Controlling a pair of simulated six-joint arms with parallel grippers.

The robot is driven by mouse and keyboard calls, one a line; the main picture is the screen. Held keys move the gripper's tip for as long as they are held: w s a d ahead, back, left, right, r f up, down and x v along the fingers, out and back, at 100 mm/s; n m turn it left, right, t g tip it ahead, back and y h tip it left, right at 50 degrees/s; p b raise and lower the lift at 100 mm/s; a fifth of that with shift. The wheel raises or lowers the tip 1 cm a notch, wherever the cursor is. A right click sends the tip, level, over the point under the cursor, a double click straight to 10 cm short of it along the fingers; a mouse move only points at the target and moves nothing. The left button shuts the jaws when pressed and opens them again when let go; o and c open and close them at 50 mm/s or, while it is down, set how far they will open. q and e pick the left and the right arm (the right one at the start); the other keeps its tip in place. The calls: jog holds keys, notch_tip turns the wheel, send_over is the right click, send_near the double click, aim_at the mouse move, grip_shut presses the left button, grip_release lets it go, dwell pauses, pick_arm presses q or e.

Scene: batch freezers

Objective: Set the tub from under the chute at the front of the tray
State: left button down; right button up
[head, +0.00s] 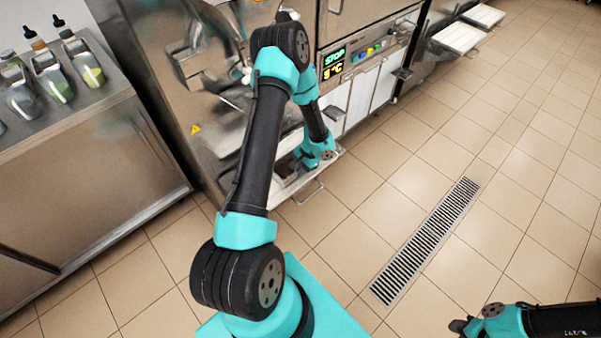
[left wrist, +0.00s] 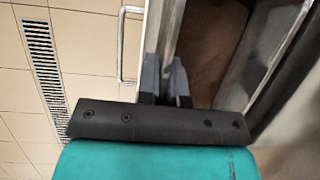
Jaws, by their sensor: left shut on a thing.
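In the left wrist view the tub (left wrist: 172,28) shows as a metal wall and rim with a brown inside. My left gripper (left wrist: 165,82) is shut on that near wall. In the head view the left gripper (head: 308,163) is low at the front of the batch freezer, over the tray (head: 318,176). The tub (head: 288,173) is small and mostly hidden there by my own arm, so its exact place on the tray is hard to tell. My right gripper (head: 461,325) is at the bottom right edge, far from the tub; its jaws are too small to read.
A tray handle (head: 309,193) sticks out in front. A steel counter (head: 80,140) with bottles and containers stands at left. More machines with white trays (head: 459,37) stand farther right. The tiled floor with its drain grate (head: 425,240) is clear.

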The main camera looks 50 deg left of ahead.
pick_arm(q)
jog(key=shift+w+a, duration=0.3)
jog(key=shift+a, duration=0.05)
jog(key=shift+w+a, duration=0.2)
jog(key=shift+a+f, duration=0.1)
jog(key=shift+f, duration=1.7)
jog(key=c, duration=1.3)
grip_release()
jog(key=shift+f, duration=0.1)
jog(key=shift+o, duration=0.2)
jog(key=v, duration=1.2)
